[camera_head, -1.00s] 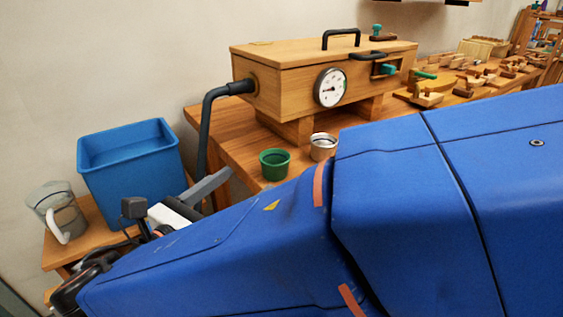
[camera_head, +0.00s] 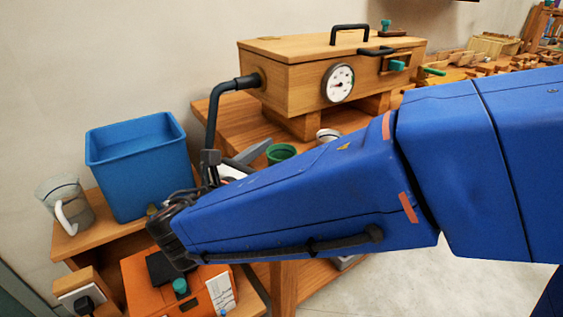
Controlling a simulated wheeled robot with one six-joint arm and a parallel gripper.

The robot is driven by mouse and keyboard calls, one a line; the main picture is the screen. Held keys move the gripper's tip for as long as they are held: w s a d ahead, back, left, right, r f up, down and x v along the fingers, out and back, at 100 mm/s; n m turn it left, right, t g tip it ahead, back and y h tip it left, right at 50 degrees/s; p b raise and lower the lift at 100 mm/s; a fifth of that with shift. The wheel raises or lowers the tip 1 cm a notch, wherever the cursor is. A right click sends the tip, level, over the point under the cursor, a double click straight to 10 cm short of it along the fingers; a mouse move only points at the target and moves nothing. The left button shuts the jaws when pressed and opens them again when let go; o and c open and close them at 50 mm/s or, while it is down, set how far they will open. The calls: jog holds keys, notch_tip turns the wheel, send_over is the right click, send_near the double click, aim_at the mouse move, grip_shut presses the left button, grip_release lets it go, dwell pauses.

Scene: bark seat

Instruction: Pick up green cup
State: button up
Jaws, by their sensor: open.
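The green cup (camera_head: 281,151) stands upright on the wooden bench, in front of the wooden box with the dial. My blue arm hides its lower part. My gripper (camera_head: 250,157) shows only in part behind the end of my arm. A grey finger reaches toward the left side of the cup, and nothing is seen held. My gripper is open. Whether the finger touches the cup cannot be told from this view.
A metal cup (camera_head: 328,134) stands right of the green cup. The wooden box (camera_head: 290,85) with a black hose (camera_head: 212,115) stands behind. A blue bin (camera_head: 140,170) and a clear jug (camera_head: 63,205) are at left. An orange case (camera_head: 140,281) lies below my arm.

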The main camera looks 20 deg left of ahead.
aim_at(289, 148)
jog(key=x, duration=0.4)
jog(key=shift+w+f, duration=0.1)
jog(key=shift+w, duration=0.1)
jog(key=c, duration=1.1)
